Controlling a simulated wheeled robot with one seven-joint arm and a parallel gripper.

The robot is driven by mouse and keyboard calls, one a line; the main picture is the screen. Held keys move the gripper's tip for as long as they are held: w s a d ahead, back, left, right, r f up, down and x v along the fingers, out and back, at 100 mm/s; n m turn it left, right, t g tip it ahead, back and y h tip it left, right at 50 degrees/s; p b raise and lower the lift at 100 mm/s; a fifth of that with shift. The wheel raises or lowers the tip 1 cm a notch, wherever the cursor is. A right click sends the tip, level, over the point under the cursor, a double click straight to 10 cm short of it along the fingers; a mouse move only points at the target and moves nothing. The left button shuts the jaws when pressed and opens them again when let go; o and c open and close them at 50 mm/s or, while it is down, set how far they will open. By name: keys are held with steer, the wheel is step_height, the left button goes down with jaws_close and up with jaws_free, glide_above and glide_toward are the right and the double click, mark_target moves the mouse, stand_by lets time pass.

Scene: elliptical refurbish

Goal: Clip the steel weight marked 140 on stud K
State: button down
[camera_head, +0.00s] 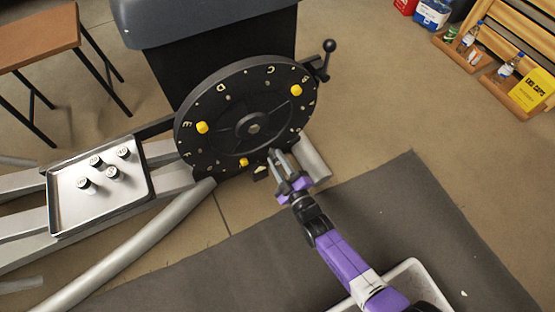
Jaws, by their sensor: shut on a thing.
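The black wheel (235,108) of an elliptical stands upright in the middle, with pale letters around its face; E, D, C and B can be read. Stud K cannot be made out. Yellow pieces sit on the face at left (202,127), upper right (296,90) and bottom (243,162). My gripper (273,155) is at the wheel's lower right rim, shut on what seems to be a small steel weight, mostly hidden by the fingers. Its mark cannot be read, and I cannot tell whether it touches the wheel.
The metal tray (135,193) lies on the frame rails at left. A crank handle (328,58) sticks out at the wheel's upper right. A grey tube (150,240) curves below. A stool (38,35) and a wooden rack (510,50) stand farther off. Floor at right is clear.

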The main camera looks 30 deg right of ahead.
steer(key=shift+w, duration=0.6)
stand_by(0.4)
steer(key=c, duration=1.1)
jaws_free()
steer(key=shift+s, duration=0.1)
steer(key=s+p, duration=0.2)
steer(key=s, duration=0.5)
steer(key=shift+s, duration=0.35)
